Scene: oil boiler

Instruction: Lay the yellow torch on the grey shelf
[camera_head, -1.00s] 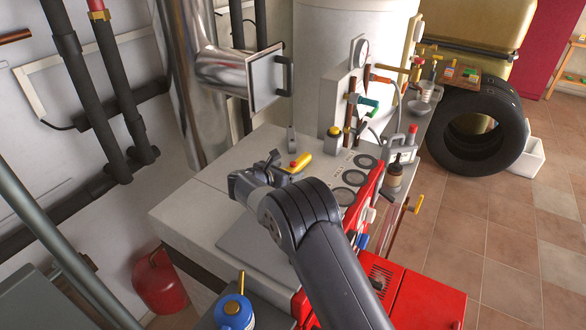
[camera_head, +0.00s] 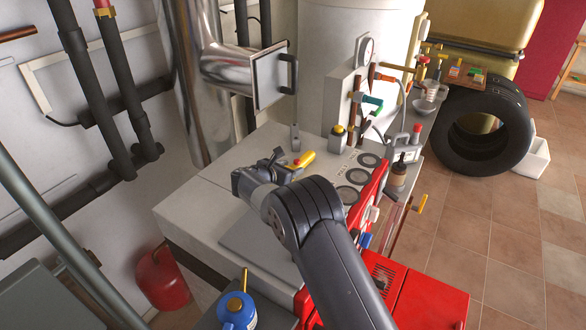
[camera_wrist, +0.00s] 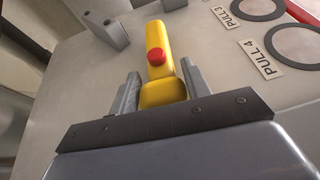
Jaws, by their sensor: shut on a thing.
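The yellow torch (camera_head: 303,160) has a red button on its upper side. In the wrist view, the torch (camera_wrist: 160,63) points away from me between the two grey fingers. My gripper (camera_head: 284,164) is shut on its near end, over the pale boiler top (camera_head: 215,190). I cannot tell whether the torch still touches that top. A narrow grey shelf (camera_head: 427,117) runs along the boiler's right side, with a bowl and a bottle on or beside it; much of its surface is hidden.
A small block with a yellow knob (camera_head: 338,138) and a grey upright bracket (camera_head: 295,137) stand behind the torch. Round ring plates (camera_head: 358,177) lie to its right. A blue canister (camera_head: 237,312) stands front left. A tire (camera_head: 483,130) stands at the right.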

